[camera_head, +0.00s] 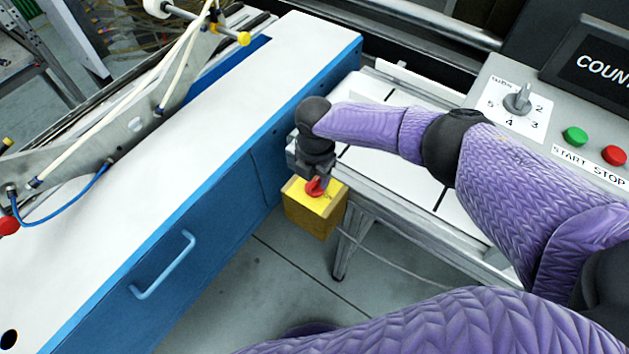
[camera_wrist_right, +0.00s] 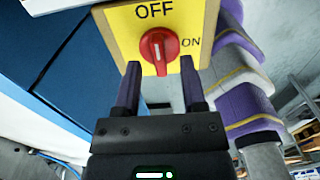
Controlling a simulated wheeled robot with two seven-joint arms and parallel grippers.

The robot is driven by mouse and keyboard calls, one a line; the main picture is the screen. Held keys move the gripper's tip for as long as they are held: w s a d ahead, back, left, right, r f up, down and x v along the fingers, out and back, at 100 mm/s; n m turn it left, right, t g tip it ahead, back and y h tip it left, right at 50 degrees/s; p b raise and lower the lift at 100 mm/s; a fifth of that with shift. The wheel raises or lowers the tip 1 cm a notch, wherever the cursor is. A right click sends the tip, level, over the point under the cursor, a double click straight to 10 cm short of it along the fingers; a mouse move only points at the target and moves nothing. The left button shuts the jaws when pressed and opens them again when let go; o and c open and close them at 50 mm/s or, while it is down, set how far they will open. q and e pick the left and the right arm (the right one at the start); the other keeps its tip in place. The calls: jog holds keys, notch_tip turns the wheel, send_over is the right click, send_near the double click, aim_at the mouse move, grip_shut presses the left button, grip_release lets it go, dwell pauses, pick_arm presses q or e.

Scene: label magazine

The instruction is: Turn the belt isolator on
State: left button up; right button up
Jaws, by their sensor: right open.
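The belt isolator is a yellow box (camera_head: 318,208) with a red rotary knob (camera_head: 315,187), beside the blue cabinet. In the right wrist view its yellow face (camera_wrist_right: 115,22) reads OFF above the knob (camera_wrist_right: 159,47) and ON to its right. The knob's grip stands roughly upright, in line with OFF. My right gripper (camera_head: 312,175) is over the isolator. In the wrist view the right gripper (camera_wrist_right: 160,68) is open, its two fingers apart just below and either side of the knob. I cannot tell whether they touch it. My left gripper is not in view.
A long blue cabinet with a white top (camera_head: 235,115) and handle (camera_head: 163,265) stands left of the isolator. A white-topped conveyor frame (camera_head: 385,190) is right of it. A grey panel has a dial (camera_head: 517,100), a green START button (camera_head: 575,137) and a red STOP button (camera_head: 613,155).

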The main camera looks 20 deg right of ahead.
jog(key=shift+f, duration=0.75)
grip_shut()
